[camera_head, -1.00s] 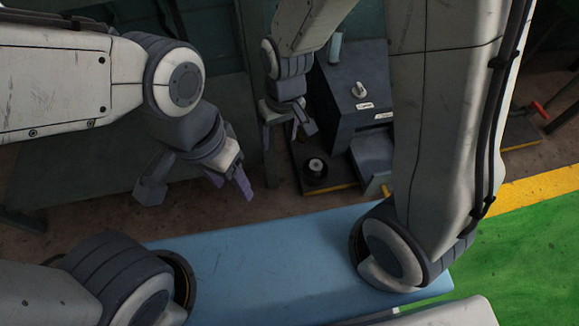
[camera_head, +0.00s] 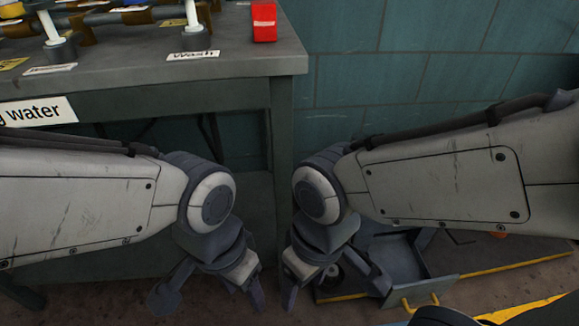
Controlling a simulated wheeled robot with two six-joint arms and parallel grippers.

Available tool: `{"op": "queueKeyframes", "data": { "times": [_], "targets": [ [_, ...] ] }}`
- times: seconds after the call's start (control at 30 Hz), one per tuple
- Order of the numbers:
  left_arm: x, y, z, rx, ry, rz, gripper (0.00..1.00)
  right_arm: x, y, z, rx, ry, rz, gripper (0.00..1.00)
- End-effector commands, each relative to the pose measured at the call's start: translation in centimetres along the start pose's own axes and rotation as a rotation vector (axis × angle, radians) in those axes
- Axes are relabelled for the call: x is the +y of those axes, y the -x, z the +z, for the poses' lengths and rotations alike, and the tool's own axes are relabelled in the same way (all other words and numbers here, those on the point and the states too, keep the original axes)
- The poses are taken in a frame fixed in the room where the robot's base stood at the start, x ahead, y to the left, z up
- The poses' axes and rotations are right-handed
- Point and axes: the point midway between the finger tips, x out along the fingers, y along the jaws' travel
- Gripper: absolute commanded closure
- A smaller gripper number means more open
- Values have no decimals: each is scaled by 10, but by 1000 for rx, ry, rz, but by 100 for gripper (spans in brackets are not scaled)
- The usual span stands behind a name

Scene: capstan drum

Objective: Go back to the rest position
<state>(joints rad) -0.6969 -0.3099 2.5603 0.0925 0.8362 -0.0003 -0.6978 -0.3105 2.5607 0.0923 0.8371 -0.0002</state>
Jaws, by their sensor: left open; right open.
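My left gripper (camera_head: 212,292) hangs low, left of the picture's middle, with its fingers spread and nothing between them. My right gripper (camera_head: 335,292) hangs just right of the middle, also with its fingers apart and empty. The two grippers are close side by side, with a narrow gap between them. Both forearms reach in level from the sides. My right gripper and wrist hide part of the dark unit with an open drawer (camera_head: 420,260) behind them.
A grey bench (camera_head: 290,62) stands at upper left, with a red block (camera_head: 264,20), a "Wash" label (camera_head: 193,55) and fittings on top. A yellow drawer handle (camera_head: 421,302) is low right. A teal block wall (camera_head: 430,60) closes the back.

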Motion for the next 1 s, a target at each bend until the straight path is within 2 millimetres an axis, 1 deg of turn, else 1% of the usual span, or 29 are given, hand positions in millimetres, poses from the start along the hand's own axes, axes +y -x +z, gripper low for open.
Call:
{"op": "queueKeyframes", "data": {
  "times": [0.03, 0.17, 0.4, 0.67, 0.7, 0.97, 1.0],
  "targets": [
    [1, 16, -1, 0, 0, 0, 43, -1, 16, -1, 1, 0, 0, 29],
    [4, 52, -3, 0, 0, 0, 43, -4, 52, -3, 1, -1, 0, 29],
    [10, 135, -7, 1, 0, 0, 43, -10, 135, -8, 1, -1, 0, 29],
    [16, 223, -12, 1, 0, 0, 43, -16, 223, -12, 1, -1, 0, 29],
    [17, 237, -13, 1, 0, 0, 43, -17, 237, -13, 1, -1, 0, 29],
    [24, 325, -17, 1, 0, 0, 43, -23, 325, -18, 1, -1, 0, 29],
    [24, 339, -18, 1, 0, 0, 43, -24, 339, -18, 1, -1, 0, 29]
  ]
}}
